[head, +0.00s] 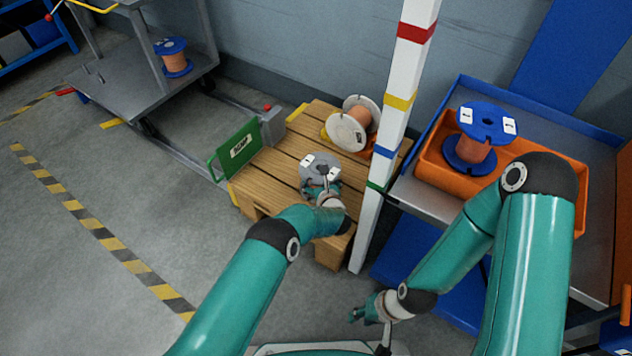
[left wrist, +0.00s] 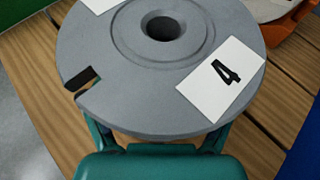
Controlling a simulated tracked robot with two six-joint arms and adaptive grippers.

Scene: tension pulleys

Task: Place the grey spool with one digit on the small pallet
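The grey spool (head: 318,163) is at the right part of the small wooden pallet (head: 276,159), its flange facing up with two white labels. In the left wrist view the grey spool (left wrist: 130,100) fills the picture; one label reads 4 and the other is cut off. My left gripper (head: 322,187) is at the spool's near side. Its fingers reach under the upper flange, which hides their tips, so I cannot tell whether they press on the core. Whether the spool touches the boards is hidden. My right gripper (head: 362,312) is low in front, open and empty.
A white-flanged copper spool (head: 347,132) lies on the pallet's far side. A striped post (head: 389,110) stands at its right. A blue spool (head: 487,124) stands in an orange tray (head: 432,166). A green sign (head: 237,151) is at left. Another blue spool (head: 172,46) is on a cart.

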